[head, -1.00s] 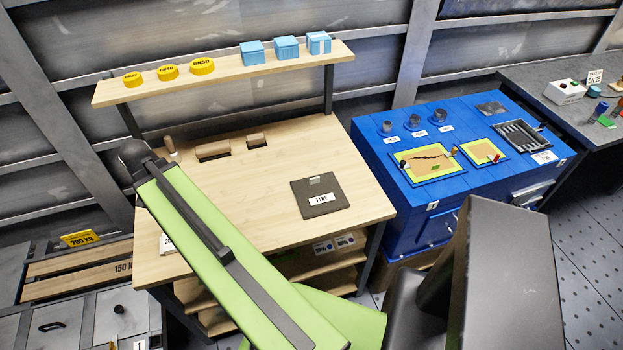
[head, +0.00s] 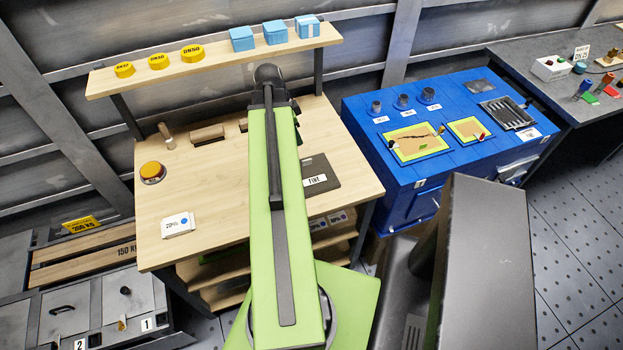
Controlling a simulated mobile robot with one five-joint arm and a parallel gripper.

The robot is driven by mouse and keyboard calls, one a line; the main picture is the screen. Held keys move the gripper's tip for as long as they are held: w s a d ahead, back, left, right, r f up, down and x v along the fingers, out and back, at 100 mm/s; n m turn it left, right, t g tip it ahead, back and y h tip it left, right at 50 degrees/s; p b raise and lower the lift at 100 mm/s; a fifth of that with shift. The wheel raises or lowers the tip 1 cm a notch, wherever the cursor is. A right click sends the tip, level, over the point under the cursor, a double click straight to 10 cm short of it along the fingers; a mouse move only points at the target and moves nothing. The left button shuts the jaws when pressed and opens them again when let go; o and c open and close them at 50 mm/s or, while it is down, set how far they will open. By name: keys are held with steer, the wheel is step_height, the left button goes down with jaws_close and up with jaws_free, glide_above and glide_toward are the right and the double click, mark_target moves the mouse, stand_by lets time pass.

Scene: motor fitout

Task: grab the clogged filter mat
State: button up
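No thing in the head view is labelled as the clogged filter mat, and I cannot tell for certain which it is. A dark flat square piece (head: 322,166) with a label reading FINE lies on the right of the wooden bench, its left part hidden behind my arm. A dark ribbed grille or tray (head: 508,113) sits on the right of the blue cabinet top. Two yellow-edged tan panels, a larger one (head: 418,141) with a dark jagged line and a smaller one (head: 466,130), lie left of it.
The wooden bench (head: 215,185) holds an orange button (head: 152,172) and a white card (head: 178,224). Its raised shelf (head: 215,62) carries yellow discs and blue boxes. The blue cabinet (head: 400,185) stands to the right, past a gap. Grey drawers (head: 65,312) stand at lower left.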

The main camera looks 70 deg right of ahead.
steer(key=b, duration=0.7)
glide_toward(305, 158)
steer(key=s+a, duration=0.1)
steer(key=s+a+f, duration=0.1)
steer(key=shift+s+a+f, duration=0.1)
steer(key=shift+s, duration=0.2)
steer(key=b+x, duration=0.5)
steer(key=shift+w+f, duration=0.1)
steer(key=shift+f, duration=0.05)
jaws_close()
